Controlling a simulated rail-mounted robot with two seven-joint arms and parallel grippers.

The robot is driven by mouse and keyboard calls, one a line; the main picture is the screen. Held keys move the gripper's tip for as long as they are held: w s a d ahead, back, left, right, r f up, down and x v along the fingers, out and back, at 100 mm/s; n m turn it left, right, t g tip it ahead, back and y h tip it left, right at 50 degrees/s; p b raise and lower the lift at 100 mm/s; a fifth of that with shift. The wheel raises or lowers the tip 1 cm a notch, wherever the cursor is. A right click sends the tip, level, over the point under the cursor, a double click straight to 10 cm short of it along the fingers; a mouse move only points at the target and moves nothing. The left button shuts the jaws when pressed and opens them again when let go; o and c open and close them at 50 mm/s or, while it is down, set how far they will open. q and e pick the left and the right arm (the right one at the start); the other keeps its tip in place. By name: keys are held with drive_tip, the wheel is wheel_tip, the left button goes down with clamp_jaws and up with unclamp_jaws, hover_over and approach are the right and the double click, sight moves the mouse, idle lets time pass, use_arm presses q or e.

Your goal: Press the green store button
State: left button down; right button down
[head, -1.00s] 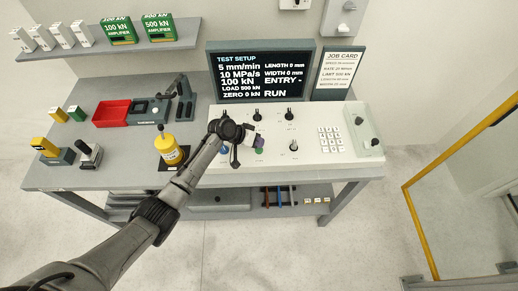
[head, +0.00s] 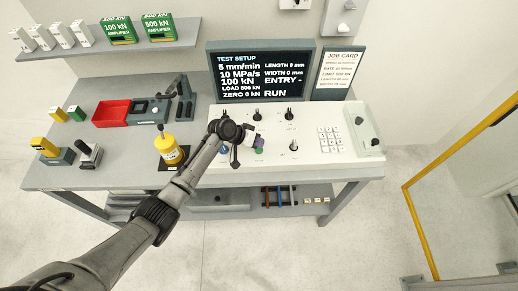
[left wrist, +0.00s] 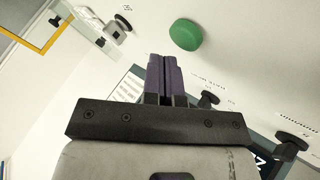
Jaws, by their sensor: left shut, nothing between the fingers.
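The green store button (left wrist: 186,34) is a round green cap on the white control panel in the left wrist view. My left gripper (head: 257,149) is over the panel's front part, close to the button. In the left wrist view the purple fingers of my left gripper (left wrist: 163,62) are together with nothing between them. Their tips appear just beside the green cap, with a small gap in the picture. I cannot tell their height above the panel. My right gripper is not in view.
The white panel (head: 310,150) also carries black knobs (head: 289,115), a keypad (head: 329,139) and a blue button (head: 224,151) near my wrist. Behind it stand a test setup screen (head: 260,72) and a job card (head: 338,72). A yellow cylinder (head: 169,150) stands left of the panel.

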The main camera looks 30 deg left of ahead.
use_arm(q)
drive_tip(key=shift+f, duration=0.3)
drive_tip(key=shift+f+b, duration=0.45)
drive_tip(key=shift+f, duration=0.1)
idle(0.7)
drive_tip(key=shift+r, duration=0.1)
drive_tip(key=shift+r+p, duration=0.85)
drive_tip(key=shift+p, duration=0.05)
wheel_tip(320, 180, up, 5)
drive_tip(key=p, duration=0.4)
drive_tip(key=shift+p, duration=0.35)
idle(0.8)
